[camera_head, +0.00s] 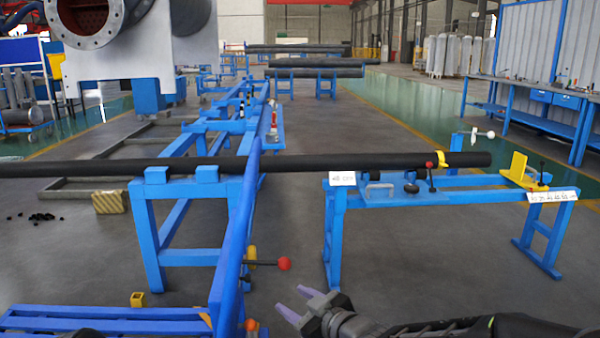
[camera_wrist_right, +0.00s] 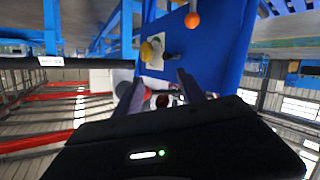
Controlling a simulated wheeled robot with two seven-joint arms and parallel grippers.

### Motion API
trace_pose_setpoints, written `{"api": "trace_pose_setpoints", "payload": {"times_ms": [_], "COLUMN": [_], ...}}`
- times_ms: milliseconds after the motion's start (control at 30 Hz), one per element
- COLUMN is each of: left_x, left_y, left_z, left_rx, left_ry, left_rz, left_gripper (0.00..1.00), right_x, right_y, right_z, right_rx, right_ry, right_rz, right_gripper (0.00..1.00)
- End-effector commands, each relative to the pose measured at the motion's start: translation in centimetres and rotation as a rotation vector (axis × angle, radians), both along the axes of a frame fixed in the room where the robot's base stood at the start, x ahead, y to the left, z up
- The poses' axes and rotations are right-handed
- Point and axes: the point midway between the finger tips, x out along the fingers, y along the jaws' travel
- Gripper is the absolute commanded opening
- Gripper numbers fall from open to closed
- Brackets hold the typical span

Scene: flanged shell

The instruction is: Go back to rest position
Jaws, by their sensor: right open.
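My right gripper (camera_head: 289,300) is low in the head view, with its arm coming in from the bottom right. Its two pale purple fingers are apart, with nothing between them. In the right wrist view the fingers (camera_wrist_right: 160,86) also stand apart and empty, in front of a blue surface (camera_wrist_right: 205,55). A blue beam with a red-knobbed lever (camera_head: 284,264) is to the left of the gripper, apart from it. My left gripper is not in view. A shell with a round bolted flange (camera_head: 88,22) shows at the top left.
A long black pipe (camera_head: 270,163) lies across blue stands (camera_head: 335,235) beyond the gripper. A blue frame (camera_head: 110,320) is at the bottom left. A striped block (camera_head: 110,202) sits on the floor. The grey floor (camera_head: 430,270) ahead of my right arm is clear.

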Motion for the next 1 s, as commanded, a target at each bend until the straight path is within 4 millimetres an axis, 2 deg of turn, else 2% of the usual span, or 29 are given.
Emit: {"api": "trace_pose_setpoints", "payload": {"times_ms": [33, 100, 167, 200, 267, 300, 400, 500, 600, 800, 833, 867, 900, 1000], "left_x": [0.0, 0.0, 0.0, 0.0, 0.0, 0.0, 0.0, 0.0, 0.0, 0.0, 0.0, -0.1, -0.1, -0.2], "left_y": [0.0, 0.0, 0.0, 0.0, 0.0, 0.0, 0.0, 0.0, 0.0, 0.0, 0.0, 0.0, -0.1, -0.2], "left_z": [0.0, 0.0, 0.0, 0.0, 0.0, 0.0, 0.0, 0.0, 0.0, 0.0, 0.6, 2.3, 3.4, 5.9], "left_rx": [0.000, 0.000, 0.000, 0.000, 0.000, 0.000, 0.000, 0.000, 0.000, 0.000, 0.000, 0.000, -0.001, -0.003], "left_ry": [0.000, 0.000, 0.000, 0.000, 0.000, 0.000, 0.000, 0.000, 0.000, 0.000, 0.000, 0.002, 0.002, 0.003], "left_rz": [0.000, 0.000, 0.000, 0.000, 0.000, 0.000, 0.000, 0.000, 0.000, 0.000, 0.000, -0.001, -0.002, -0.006], "left_gripper": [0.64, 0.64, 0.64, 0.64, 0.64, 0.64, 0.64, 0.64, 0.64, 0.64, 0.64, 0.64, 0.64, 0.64], "right_x": [-1.0, -2.9, -5.0, -6.6, -9.3, -11.3, -16.4, -21.2, -25.6, -33.3, -33.8, -33.4, -33.3, -33.4], "right_y": [-0.8, -1.8, -2.9, -3.5, -4.5, -5.1, -6.6, -7.7, -8.5, -9.6, -9.8, -9.7, -9.6, -9.5], "right_z": [-4.4, -9.9, -14.4, -17.2, -21.3, -23.8, -29.0, -32.7, -35.4, -39.5, -39.3, -37.3, -36.1, -33.6], "right_rx": [0.037, 0.091, 0.131, 0.155, 0.183, 0.198, 0.222, 0.227, 0.215, 0.177, 0.184, 0.183, 0.182, 0.181], "right_ry": [0.129, 0.301, 0.443, 0.535, 0.671, 0.756, 0.943, 1.092, 1.206, 1.393, 1.409, 1.397, 1.394, 1.396], "right_rz": [-0.045, -0.116, -0.183, -0.229, -0.301, -0.348, -0.459, -0.548, -0.612, -0.688, -0.701, -0.692, -0.689, -0.684], "right_gripper": [0.47, 0.47, 0.47, 0.47, 0.47, 0.47, 0.47, 0.47, 0.47, 0.47, 0.47, 0.47, 0.47, 0.47]}}
